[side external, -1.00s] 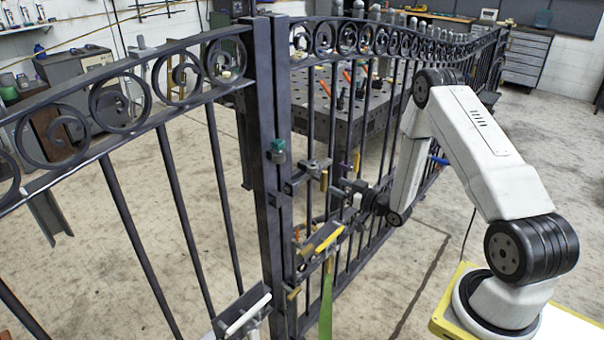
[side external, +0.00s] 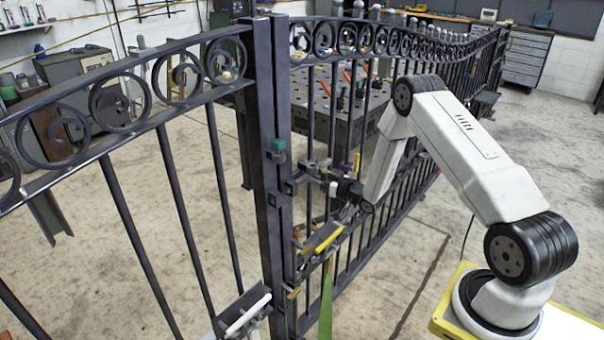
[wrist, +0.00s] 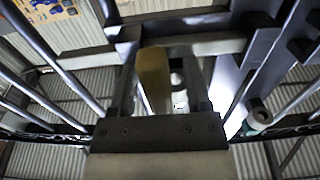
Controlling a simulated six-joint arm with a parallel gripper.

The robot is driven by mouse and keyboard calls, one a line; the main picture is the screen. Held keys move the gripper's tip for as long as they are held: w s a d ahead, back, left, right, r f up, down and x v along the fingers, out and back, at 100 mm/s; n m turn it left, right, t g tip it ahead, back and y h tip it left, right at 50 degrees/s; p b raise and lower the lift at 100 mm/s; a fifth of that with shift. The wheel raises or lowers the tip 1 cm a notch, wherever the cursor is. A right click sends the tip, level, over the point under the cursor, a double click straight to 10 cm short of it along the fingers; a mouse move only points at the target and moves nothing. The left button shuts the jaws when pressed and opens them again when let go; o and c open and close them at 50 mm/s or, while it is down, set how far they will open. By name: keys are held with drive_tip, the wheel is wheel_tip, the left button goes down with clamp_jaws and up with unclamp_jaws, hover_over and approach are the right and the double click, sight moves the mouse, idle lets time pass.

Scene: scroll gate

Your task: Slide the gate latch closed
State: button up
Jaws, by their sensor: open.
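The dark metal gate has its left leaf post (side external: 262,130) and right leaf post (side external: 283,230) side by side. A latch bracket (side external: 289,188) sits on the right post at mid height. My gripper (side external: 322,172) is at the latch, just right of that post, and covers much of it. In the wrist view, my gripper (wrist: 163,85) is open, with a brass-coloured upright handle (wrist: 153,78) between its fingers, nearer the left finger. I cannot tell whether a finger touches it. The bolt's end is hard to make out in the side view.
A lower fitting with a yellow-edged bar (side external: 327,238) sticks out below my gripper. A teal-capped piece (side external: 278,150) is on the right post above the latch. Vertical gate bars (side external: 310,120) stand close by. A white-handled fitting (side external: 245,315) is at lower left.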

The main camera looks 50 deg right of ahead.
clamp_jaws()
idle(1.4)
